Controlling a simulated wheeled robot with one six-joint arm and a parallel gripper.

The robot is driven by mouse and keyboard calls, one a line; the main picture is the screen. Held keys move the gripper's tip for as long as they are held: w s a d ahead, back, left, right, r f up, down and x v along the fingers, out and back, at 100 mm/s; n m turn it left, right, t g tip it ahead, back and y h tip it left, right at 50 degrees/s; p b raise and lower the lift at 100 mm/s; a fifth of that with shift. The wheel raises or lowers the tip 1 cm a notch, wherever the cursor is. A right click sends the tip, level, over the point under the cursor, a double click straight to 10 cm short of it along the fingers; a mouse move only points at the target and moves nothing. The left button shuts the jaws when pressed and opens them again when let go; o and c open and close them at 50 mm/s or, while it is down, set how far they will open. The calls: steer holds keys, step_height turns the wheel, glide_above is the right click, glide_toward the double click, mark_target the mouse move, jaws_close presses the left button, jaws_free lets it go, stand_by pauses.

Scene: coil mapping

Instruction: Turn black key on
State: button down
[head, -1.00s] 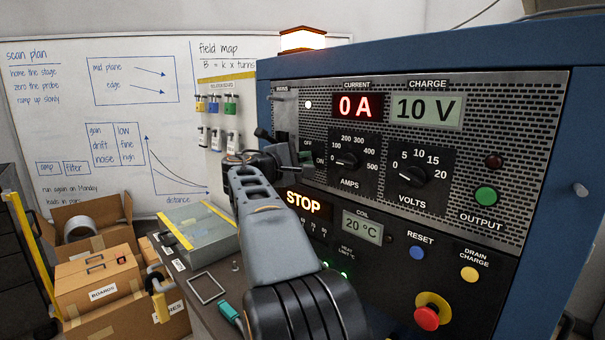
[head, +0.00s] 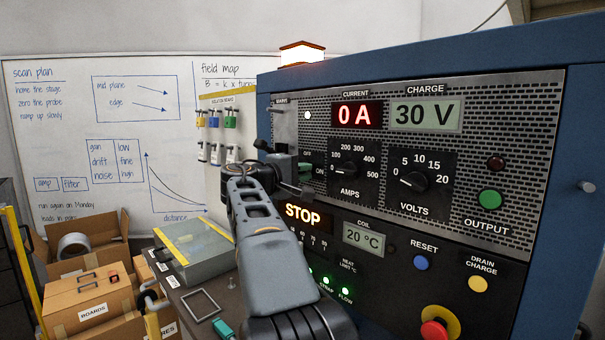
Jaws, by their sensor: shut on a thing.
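My gripper (head: 288,183) is at the left part of the blue cabinet's front panel (head: 480,120), just below and left of the OFF and ON labels (head: 313,163). It is shut, with its jaws on the black key's spot. The black key is mostly hidden by my gripper and arm, and its turn angle cannot be read. A dark green piece (head: 305,169) shows beside the ON label. The current display (head: 357,115) reads 0 A and the charge display (head: 427,115) reads 30 V.
The amps dial (head: 346,170) and volts dial (head: 414,181) are right of my gripper. Lower right are the reset button (head: 421,263) and a red emergency knob (head: 434,331). Green lamps (head: 326,281) are lit.

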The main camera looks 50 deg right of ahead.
steer(key=c, duration=1.2)
jaws_free()
steer(key=shift+o, duration=0.2)
steer(key=shift+a, duration=0.1)
steer(key=w+a, duration=0.1)
steer(key=a, duration=1.2)
steer(key=shift+a, duration=0.3)
